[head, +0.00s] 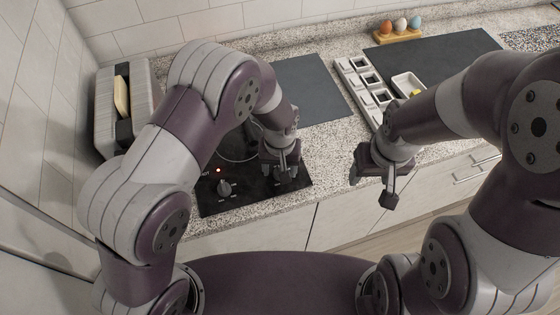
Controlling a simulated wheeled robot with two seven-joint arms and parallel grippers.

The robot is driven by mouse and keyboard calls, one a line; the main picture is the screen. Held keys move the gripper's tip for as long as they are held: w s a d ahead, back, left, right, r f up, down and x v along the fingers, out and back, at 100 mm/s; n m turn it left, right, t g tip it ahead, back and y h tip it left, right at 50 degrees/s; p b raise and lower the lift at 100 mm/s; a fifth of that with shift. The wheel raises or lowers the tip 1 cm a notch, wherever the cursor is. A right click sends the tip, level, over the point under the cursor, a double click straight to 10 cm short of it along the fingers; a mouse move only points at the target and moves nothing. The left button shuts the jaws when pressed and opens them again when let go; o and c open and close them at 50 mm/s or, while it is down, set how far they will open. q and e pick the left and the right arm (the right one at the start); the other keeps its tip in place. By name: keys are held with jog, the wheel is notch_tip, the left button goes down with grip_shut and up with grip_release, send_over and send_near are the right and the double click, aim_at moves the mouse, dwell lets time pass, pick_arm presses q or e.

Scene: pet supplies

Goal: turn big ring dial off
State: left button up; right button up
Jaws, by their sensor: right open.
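The black cooktop (240,201) lies in the counter at centre left of the head view. A dial (225,188) stands on its front left part, with a small lit red light (218,170) behind it. A burner ring (236,154) shows partly behind my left arm. My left gripper (283,177) points down over the cooktop's right front part. It hides what is under it, so I cannot tell whether it touches a second dial or whether its jaws are open. My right gripper (372,190) is open and empty, in front of the counter edge, right of the cooktop.
A toaster-like appliance (107,88) stands at the left wall. A dark board (312,87) lies behind the cooktop. A white compartment tray (349,82), a white dish (408,83) and eggs in a wooden holder (401,37) are at the right back.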

aim_at(280, 169)
pick_arm(q)
notch_tip(280, 169, up, 12)
jog(key=b, duration=0.2)
jog(key=shift+r, duration=0.25)
jog(key=s+a, duration=0.5)
jog(key=a, duration=0.4)
jog(key=s+a+t, duration=0.1)
jog(key=s+a, duration=0.4)
jog(key=a, duration=0.4)
jog(key=shift+r, duration=0.25)
jog(key=shift+s+a, duration=0.15)
